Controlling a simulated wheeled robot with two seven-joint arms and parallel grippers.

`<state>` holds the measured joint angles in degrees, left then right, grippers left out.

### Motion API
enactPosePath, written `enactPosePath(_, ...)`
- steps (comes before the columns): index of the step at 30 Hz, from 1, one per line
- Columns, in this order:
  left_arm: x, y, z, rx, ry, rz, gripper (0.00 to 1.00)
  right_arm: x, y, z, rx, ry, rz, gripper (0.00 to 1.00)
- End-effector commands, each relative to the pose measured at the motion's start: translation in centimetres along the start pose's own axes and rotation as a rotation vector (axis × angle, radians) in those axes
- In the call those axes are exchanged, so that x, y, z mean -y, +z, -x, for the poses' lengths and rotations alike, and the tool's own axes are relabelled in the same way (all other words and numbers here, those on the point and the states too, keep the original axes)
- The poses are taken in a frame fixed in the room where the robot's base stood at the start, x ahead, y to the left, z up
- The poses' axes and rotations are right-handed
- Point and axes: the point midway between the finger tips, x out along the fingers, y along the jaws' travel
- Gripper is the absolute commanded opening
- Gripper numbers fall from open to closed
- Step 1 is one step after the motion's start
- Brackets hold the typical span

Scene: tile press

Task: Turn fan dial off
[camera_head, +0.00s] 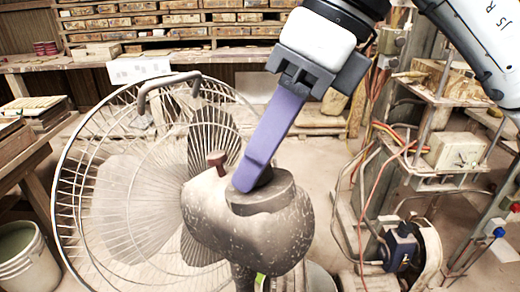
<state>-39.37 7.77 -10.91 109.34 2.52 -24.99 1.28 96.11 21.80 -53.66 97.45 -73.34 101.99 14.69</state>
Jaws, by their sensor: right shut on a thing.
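A grey fan (205,190) with a round wire cage stands at the left centre in the head view. Its speckled motor housing (275,238) faces me, and a small brown knob (217,160) sticks up from it. The dial (262,197) is on a raised round platform on top of the housing. My right gripper (246,183) comes down from the upper right, with its purple fingers shut on the dial. The fingers cover most of the dial, so its setting cannot be read. My left gripper is not in view.
A metal frame with cables and a small motor (400,245) stands close on the right. A white bucket (28,258) is at the lower left beside a wooden table. Shelves with boxes (180,20) line the back. Some dusty floor is clear behind the fan.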

Motion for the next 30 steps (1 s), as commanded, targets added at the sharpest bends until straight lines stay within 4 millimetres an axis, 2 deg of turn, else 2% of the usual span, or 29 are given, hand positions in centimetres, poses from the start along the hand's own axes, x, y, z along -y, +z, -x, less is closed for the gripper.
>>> enactPosePath(8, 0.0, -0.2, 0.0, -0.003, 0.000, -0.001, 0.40, 0.0, 0.0, 0.1, 0.002, 0.001, 0.000, 0.08)
enactPosePath(9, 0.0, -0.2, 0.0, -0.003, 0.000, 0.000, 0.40, 0.0, 0.0, 0.1, 0.002, 0.001, 0.000, 0.38)
enactPosePath(12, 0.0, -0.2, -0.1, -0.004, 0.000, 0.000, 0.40, 0.0, 0.0, 0.0, 0.002, 0.001, 0.000, 0.50)
enactPosePath(20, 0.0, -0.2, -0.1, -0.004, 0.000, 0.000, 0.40, 0.0, 0.0, 0.1, 0.001, 0.000, 0.000, 0.50)
enactPosePath(23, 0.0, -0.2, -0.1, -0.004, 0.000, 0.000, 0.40, 0.0, 0.1, 0.6, 0.002, 0.000, -0.001, 0.50)
enactPosePath(30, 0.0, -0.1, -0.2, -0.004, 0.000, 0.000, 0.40, 0.0, 0.1, 4.9, 0.005, -0.003, -0.001, 0.50)
